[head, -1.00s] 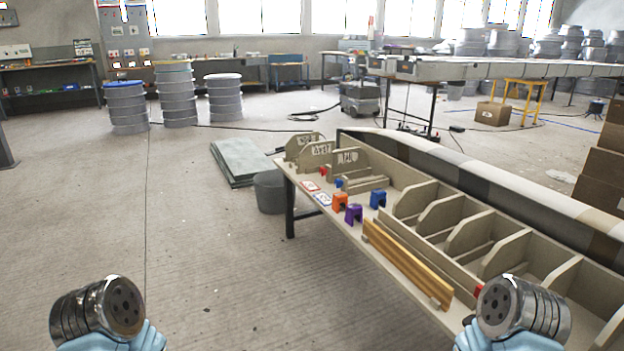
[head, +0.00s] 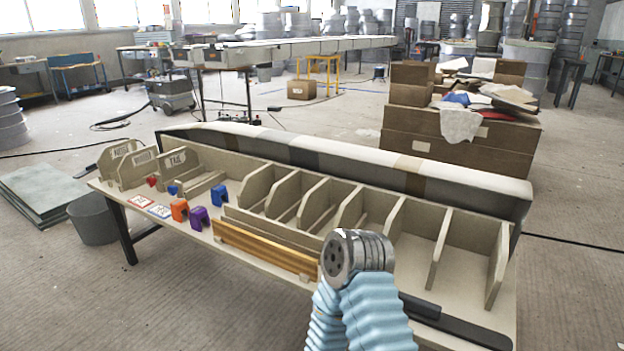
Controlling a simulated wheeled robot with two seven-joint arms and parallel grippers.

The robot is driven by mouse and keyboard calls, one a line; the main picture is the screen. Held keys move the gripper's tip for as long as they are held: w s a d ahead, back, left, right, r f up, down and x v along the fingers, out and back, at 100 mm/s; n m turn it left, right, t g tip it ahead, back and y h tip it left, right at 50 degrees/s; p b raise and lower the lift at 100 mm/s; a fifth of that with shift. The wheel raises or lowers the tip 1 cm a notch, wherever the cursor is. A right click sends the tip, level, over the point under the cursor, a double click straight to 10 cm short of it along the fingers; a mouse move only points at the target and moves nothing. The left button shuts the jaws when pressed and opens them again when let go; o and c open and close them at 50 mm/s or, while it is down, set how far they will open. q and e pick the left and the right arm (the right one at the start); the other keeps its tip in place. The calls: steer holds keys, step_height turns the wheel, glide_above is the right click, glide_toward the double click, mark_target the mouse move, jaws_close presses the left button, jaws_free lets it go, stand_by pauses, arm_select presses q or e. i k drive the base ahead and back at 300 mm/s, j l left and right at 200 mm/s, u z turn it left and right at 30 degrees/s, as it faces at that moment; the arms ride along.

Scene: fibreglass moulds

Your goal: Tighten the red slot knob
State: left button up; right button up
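A small red piece (head: 151,182) sits at the left end of the tan slotted bench (head: 270,262), in front of the labelled upright panels. It is too small to tell whether it is a knob or how far it is turned. No other red knob shows; part of the bench front is hidden behind my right arm. My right arm's metal joint and pale blue sleeve stand in front of the bench at the lower middle. No fingers of either gripper show.
Orange (head: 180,210), purple (head: 199,218) and blue (head: 219,195) blocks stand on the bench near the yellow-brown rails (head: 265,248). A grey bin (head: 92,220) stands at its left. Stacked brown boxes (head: 455,150) stand behind. The floor at lower left is clear.

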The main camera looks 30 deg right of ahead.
mark_target(151, 181)
steer(key=i+j+u, duration=0.2)
steer(key=u, duration=0.3)
steer(key=i+u, duration=0.5)
steer(key=i, duration=2.6)
steer(key=i+z, duration=0.15)
steer(key=i, duration=0.3)
steer(key=i+j+z, duration=0.15)
steer(key=i, duration=0.3)
steer(key=i+j+z, duration=0.2)
steer(key=i, duration=0.25)
steer(key=i+j+z, duration=0.15)
steer(key=i, duration=0.25)
